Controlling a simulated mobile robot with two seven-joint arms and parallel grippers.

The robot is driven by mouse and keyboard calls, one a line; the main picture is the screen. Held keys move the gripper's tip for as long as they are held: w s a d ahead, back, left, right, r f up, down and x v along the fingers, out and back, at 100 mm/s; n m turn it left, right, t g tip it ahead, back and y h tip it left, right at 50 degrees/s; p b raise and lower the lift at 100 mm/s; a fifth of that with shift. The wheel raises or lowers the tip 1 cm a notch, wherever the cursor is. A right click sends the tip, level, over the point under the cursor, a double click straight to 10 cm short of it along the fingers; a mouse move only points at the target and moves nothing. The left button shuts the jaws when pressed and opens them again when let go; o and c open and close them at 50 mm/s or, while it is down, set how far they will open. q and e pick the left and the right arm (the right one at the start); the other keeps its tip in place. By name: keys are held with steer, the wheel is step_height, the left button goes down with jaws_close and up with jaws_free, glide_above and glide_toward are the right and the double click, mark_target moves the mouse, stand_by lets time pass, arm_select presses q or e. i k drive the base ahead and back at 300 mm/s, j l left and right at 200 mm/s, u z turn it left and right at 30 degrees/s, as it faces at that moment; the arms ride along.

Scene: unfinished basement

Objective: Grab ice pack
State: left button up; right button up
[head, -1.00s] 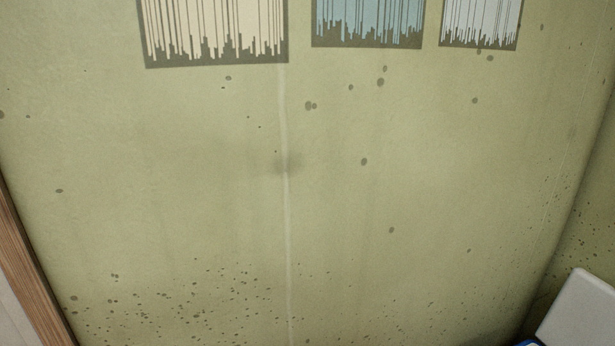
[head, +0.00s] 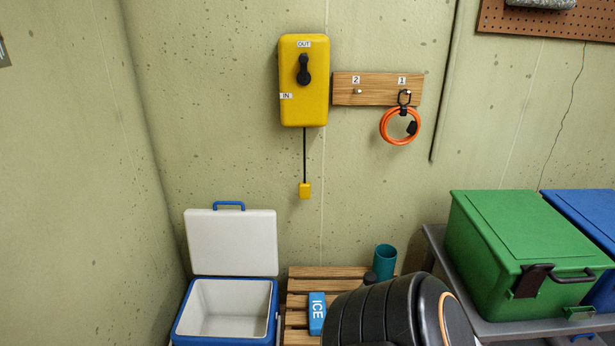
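The ice pack (head: 317,313) is a small blue block with white "ICE" lettering. It lies on a slatted wooden surface (head: 298,286) at the lower middle of the head view. A large dark ribbed object just to its right partly covers the slats, and the pack's lower end is close to it. Neither of my grippers shows in the head view.
An open blue and white cooler (head: 270,318), empty inside, stands left of the slats. A teal cup (head: 385,262) stands behind the dark object. A green bin (head: 520,240) and a blue bin (head: 590,215) sit on a grey shelf at right. A yellow box (head: 304,95) and orange loop (head: 386,127) hang on the wall.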

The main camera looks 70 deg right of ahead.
mark_target(316, 301)
steer(key=z, duration=2.3)
